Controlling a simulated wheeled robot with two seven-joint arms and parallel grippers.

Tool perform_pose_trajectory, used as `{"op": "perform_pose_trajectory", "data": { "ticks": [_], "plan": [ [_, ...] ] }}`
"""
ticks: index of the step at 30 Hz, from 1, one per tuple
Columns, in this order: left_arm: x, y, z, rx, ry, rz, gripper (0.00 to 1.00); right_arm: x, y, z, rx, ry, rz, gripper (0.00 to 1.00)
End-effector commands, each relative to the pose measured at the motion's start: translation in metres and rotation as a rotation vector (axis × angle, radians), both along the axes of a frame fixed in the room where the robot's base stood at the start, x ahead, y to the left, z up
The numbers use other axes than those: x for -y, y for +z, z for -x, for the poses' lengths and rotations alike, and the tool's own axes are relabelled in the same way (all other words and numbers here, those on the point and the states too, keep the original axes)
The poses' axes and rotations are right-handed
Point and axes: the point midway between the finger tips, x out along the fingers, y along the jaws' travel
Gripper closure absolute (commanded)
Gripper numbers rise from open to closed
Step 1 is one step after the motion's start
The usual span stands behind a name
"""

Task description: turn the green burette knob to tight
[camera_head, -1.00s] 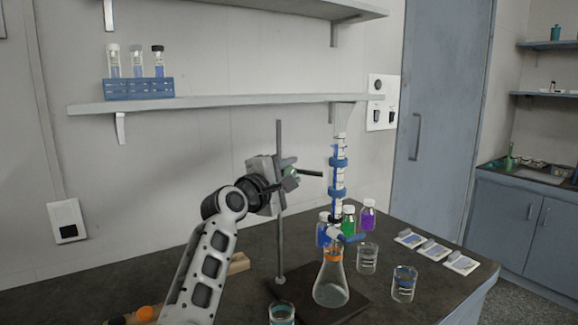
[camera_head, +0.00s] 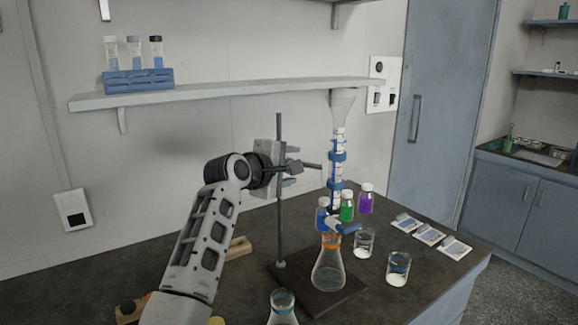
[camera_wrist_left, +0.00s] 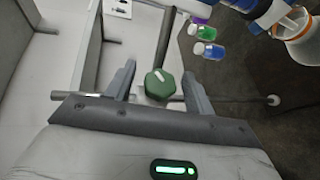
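The green knob (camera_wrist_left: 158,84) is a faceted green piece with a pale bar mark, seen face-on in the left wrist view. My left gripper (camera_wrist_left: 160,70) is open, with one finger on each side of the knob and a visible gap to each. In the head view my left gripper (camera_head: 290,165) is at the upright stand rod (camera_head: 280,190) and hides the knob. The burette (camera_head: 338,165), with blue clamps and a funnel on top, stands right of the rod above a conical flask (camera_head: 328,268). My right gripper is not in view.
Purple (camera_head: 366,200), green (camera_head: 347,207) and blue bottles stand behind the flask. A shelf (camera_head: 220,96) with a test-tube rack (camera_head: 138,80) is above.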

Motion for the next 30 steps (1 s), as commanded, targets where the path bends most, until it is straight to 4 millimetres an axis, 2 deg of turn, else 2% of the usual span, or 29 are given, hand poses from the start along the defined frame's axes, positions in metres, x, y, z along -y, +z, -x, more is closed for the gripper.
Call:
{"op": "perform_pose_trajectory", "data": {
  "ticks": [7,11,17,24,30],
  "plan": [
    [-0.002,0.0,0.003,0.0,0.0,0.0,0.47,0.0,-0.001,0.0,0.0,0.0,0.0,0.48],
    [-0.009,0.003,0.015,0.003,0.001,0.001,0.47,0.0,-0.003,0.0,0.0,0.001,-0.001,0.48],
    [-0.027,0.011,0.046,0.004,0.003,0.0,0.47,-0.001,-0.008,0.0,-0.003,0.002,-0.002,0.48],
    [-0.053,0.024,0.092,0.004,0.003,0.0,0.47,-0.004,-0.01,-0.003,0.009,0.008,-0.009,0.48],
    [-0.07,0.034,0.121,0.003,0.001,0.0,0.47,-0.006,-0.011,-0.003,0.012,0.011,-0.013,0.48]
  ]
}}
